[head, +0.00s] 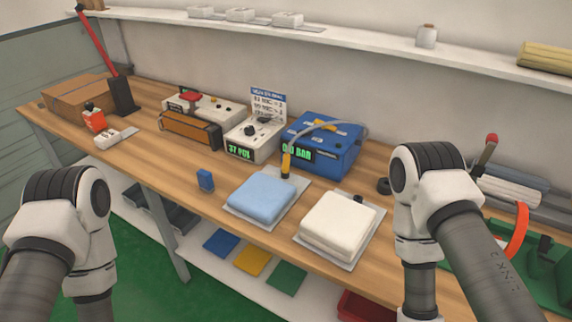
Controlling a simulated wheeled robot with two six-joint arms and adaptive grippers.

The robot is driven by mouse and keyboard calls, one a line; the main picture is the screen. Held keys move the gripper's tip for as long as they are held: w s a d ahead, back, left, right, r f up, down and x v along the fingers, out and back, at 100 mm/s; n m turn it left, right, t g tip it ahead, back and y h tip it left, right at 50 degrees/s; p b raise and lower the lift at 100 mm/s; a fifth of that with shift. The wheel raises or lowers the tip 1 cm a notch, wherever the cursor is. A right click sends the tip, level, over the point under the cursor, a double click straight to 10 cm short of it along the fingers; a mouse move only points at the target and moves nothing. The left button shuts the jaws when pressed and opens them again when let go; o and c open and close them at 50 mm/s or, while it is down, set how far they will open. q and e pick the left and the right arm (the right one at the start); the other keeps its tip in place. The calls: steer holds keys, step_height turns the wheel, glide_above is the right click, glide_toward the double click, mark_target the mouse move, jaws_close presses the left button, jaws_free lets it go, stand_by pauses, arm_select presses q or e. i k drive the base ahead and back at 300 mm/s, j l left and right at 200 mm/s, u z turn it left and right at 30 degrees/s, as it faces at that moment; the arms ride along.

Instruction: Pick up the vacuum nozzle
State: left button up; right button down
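The vacuum nozzle (286,163) looks like a slim yellow piece with a dark lower end. It stands roughly upright on the bench, in front of the left part of the blue vacuum unit (343,155). A grey hose (325,124) arcs over the top of the unit towards it. The unit has a green lit display reading "0.0 BAR". My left arm is at the lower left and my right arm is at the lower right, both apart from the nozzle. Both arms point down and run out of the bottom of the picture, so neither gripper shows.
A folded blue pad (262,198) and a white pad (338,222) lie on trays before the nozzle. A white control box (254,140) stands to its left, and a small blue block (205,180) lies near the front edge. The wooden bench (160,165) is clear left of that block.

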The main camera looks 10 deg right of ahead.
mark_target(286, 160)
steer(key=z, duration=1.15)
steer(key=j+z, duration=0.35)
steer(key=j, duration=0.15)
steer(key=j+z, duration=0.35)
steer(key=k+j+z, duration=0.2)
steer(key=j+z, duration=0.15)
steer(key=j, duration=0.2)
